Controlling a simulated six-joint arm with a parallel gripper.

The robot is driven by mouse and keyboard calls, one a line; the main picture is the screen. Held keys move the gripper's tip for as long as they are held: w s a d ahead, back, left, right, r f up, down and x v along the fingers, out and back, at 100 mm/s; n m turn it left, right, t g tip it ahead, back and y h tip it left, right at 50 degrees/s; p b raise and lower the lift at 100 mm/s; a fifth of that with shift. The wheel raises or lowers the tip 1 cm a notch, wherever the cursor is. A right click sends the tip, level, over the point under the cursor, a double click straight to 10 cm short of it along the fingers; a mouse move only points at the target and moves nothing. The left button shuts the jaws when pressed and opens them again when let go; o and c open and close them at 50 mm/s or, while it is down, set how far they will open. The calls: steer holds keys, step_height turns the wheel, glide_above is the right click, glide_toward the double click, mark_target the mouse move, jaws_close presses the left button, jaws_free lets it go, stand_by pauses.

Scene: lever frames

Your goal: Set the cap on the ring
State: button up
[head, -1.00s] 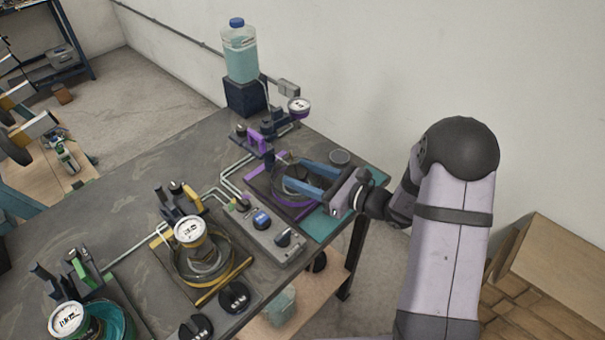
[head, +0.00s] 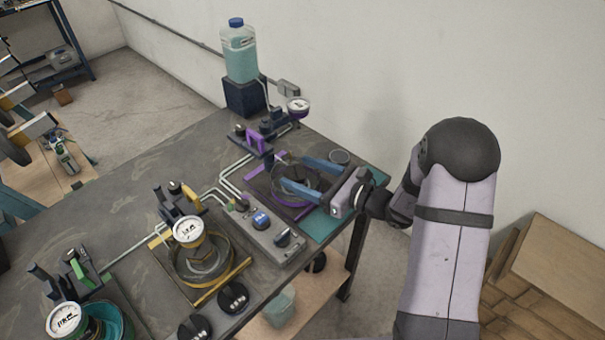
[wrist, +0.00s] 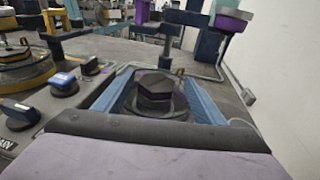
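My gripper (head: 293,172) is over the purple-marked station at the table's far right corner. Its two blue fingers are spread apart. In the wrist view a dark cap with a six-sided top (wrist: 156,84) and a wider round base sits between the fingers (wrist: 158,88), with gaps showing beside its top. The dark ring (head: 290,194) lies under and around this spot, on a plate with purple edge strips, and the fingers partly cover it. The cap looks upright and roughly centred over the ring. Whether it sits fully flat on the ring is hard to tell.
A yellow station (head: 205,262) with a gauge stands to the left, and a green one (head: 85,315) beyond it. A control box with knobs (head: 262,228) is close by. A purple-handled lever (head: 255,140) and a gauge (head: 298,105) stand behind. A teal mat (head: 325,226) covers the corner.

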steer(key=shift+s+a+f, duration=0.15)
steer(key=shift+s+f, duration=0.2)
steer(key=shift+f, duration=0.1)
steer(key=shift+s+d, duration=0.2)
steer(key=shift+d, duration=0.15)
steer(key=b+v, duration=0.1)
steer(key=v, duration=0.4)
steer(key=shift+d+r+b, duration=0.25)
steer(key=shift+d+b, duration=0.05)
steer(key=shift+b, duration=0.1)
steer(key=shift+s+d+r, duration=0.25)
steer(key=shift+d+r, duration=0.05)
steer(key=shift+d, duration=0.1)
